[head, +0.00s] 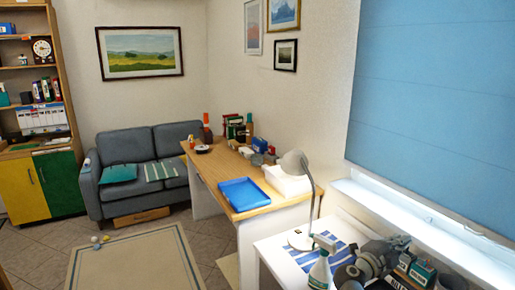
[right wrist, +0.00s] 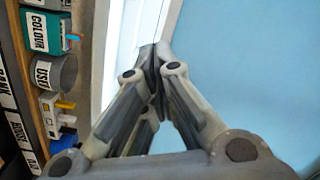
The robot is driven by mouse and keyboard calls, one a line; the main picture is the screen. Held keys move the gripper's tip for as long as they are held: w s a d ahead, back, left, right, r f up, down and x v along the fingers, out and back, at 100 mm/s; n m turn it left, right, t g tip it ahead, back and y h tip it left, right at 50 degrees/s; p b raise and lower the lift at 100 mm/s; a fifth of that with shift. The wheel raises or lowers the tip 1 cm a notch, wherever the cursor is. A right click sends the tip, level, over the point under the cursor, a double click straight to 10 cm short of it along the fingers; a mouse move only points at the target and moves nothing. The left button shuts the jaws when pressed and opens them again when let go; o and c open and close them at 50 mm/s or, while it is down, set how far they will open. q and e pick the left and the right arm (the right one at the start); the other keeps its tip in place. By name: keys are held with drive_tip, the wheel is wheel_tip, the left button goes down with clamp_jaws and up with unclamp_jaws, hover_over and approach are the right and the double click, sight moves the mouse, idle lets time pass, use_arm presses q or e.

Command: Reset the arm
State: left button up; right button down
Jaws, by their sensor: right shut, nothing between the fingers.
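My right gripper (right wrist: 152,58) is shut and empty in the right wrist view. Its fingers meet in front of a pale blue panel and a bright white ledge. In the head view my right gripper (head: 368,262) shows at the bottom right, over the white table near the window. Its outline there merges with grey and dark items behind it. My left gripper does not show in the head view.
A white table (head: 268,248) holds a lamp (head: 293,165) and a spray bottle (head: 320,270). Labelled boxes, one a teal box (right wrist: 40,32), stand close beside my right gripper. A wooden desk (head: 205,165) carries a blue tray (head: 243,205). Open floor with a rug (head: 135,262) lies left.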

drive_tip(key=s+a+r+n+t+y, duration=0.2)
drive_tip(key=a+n+t+y, duration=0.85)
drive_tip(key=n, duration=0.35)
drive_tip(key=s+a+f+n+g+y, duration=0.6)
drive_tip(key=s+a+f+n+y, duration=0.35)
drive_tip(key=s+a, duration=0.2)
drive_tip(key=s+d+f+n+g+h, duration=0.1)
drive_tip(key=s+f+g, duration=0.25)
drive_tip(key=s, duration=0.55)
drive_tip(key=s+d+f+n+g+h, duration=0.1)
drive_tip(key=s+f+g+h, duration=0.2)
drive_tip(key=s, duration=0.7)
drive_tip(key=s+f+n+g, duration=0.1)
drive_tip(key=s+f+g, duration=0.3)
drive_tip(key=s, duration=0.5)
wheel_tip(320, 180, down, 26)
drive_tip(key=s+g, duration=0.2)
drive_tip(key=s+d+f+g, duration=0.1)
drive_tip(key=s+d+f, duration=0.2)
drive_tip(key=s+f, duration=1.3)
drive_tip(key=shift+s+d+f+h, duration=0.15)
drive_tip(key=shift+s+d+h, duration=0.05)
drive_tip(key=shift+s+h, duration=0.25)
